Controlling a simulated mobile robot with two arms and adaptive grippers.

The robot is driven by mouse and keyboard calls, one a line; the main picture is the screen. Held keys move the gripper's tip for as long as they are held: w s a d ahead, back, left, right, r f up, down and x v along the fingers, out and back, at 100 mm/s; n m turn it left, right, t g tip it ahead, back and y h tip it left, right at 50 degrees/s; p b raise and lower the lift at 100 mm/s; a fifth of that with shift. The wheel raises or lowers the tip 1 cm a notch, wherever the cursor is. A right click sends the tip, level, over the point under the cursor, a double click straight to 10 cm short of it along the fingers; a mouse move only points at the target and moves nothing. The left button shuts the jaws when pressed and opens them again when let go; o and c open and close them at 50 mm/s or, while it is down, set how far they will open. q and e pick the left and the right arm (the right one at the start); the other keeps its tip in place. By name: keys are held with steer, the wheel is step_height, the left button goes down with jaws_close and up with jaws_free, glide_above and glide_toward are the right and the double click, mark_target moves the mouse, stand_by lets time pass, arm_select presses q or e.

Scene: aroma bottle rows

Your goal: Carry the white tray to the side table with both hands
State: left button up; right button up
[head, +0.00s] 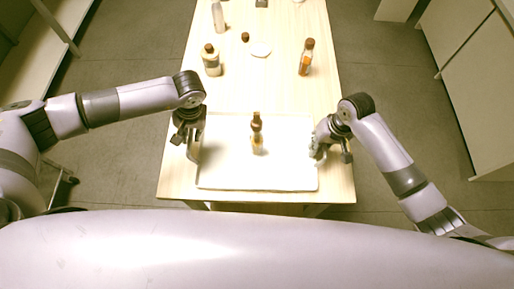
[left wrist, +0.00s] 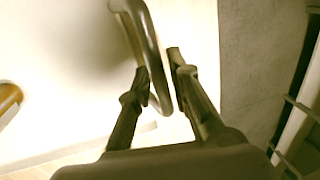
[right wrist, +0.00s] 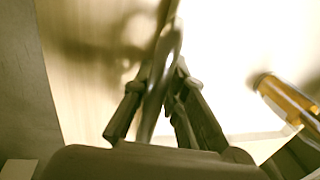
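The white tray (head: 235,181) lies flat near the front edge of the wooden table (head: 178,180). A bottle with amber liquid and a brown cap (head: 257,135) stands on it; its amber part also shows in the right wrist view (right wrist: 288,100). My left gripper (head: 188,141) is at the tray's left side, its fingers partly apart on either side of a metal handle (left wrist: 142,35), with a gap beside one finger. My right gripper (head: 325,142) is at the right side, with a blurred handle (right wrist: 160,85) between its fingers; whether they press on it is unclear.
Further back on the table stand a bottle (head: 211,62), an orange bottle (head: 305,60), a white bottle (head: 218,17), a small brown cap (head: 245,37) and a white disc (head: 261,50). Grey floor (head: 400,85) lies open on both sides, with white furniture (head: 478,80) at the right.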

arm_select(q)
jaws_close()
stand_by(0.6)
